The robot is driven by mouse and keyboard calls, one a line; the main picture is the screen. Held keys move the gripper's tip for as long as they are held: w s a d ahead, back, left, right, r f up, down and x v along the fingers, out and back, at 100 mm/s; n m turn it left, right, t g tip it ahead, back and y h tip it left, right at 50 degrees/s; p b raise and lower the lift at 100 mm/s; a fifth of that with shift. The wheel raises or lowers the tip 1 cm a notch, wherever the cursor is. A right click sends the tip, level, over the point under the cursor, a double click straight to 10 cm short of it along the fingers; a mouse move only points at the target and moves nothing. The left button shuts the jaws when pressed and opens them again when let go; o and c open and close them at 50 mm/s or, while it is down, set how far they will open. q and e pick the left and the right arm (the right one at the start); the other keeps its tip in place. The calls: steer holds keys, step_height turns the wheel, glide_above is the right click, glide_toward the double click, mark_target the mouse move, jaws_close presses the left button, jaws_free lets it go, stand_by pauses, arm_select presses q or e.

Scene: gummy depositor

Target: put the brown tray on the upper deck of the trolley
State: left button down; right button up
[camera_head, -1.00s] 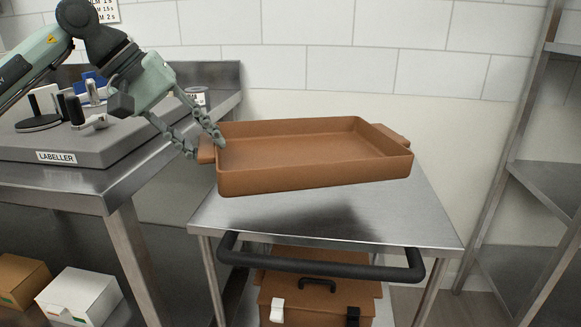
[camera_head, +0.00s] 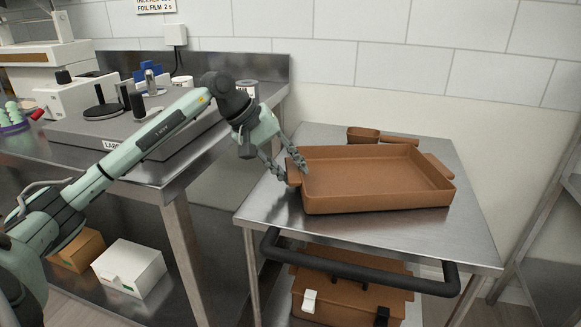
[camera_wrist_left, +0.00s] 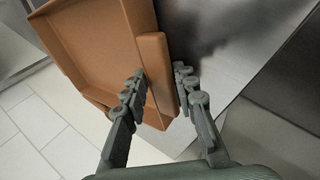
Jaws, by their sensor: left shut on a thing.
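The brown tray (camera_head: 375,183) is a shallow rectangular pan with a handle lug at each end. It is level, empty and over the upper deck of the trolley (camera_head: 262,211); I cannot tell whether its underside touches the deck. My left gripper (camera_head: 291,172) is shut on the tray's left lug. The left wrist view shows the lug of the tray (camera_wrist_left: 152,75) between the fingers of my left gripper (camera_wrist_left: 158,88). My right gripper is not in view.
A small brown scoop (camera_head: 363,135) lies on the deck behind the tray. A black push handle (camera_head: 350,275) runs along the trolley's front, with a brown case (camera_head: 345,297) below. The labeller bench (camera_head: 185,165) stands left; a metal rack (camera_head: 550,235) stands right.

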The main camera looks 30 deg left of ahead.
arm_select(q)
steer(key=c, duration=1.2)
jaws_free()
steer(key=shift+r, duration=0.1)
steer(key=shift+s+a+r, duration=0.2)
steer(key=shift+s+r, duration=0.05)
steer(key=shift+r, duration=0.05)
steer(key=b+v, duration=0.1)
steer(key=v, duration=1)
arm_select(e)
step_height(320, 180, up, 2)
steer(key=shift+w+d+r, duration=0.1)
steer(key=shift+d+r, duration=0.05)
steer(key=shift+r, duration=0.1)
arm_select(q)
steer(key=shift+d, duration=0.1)
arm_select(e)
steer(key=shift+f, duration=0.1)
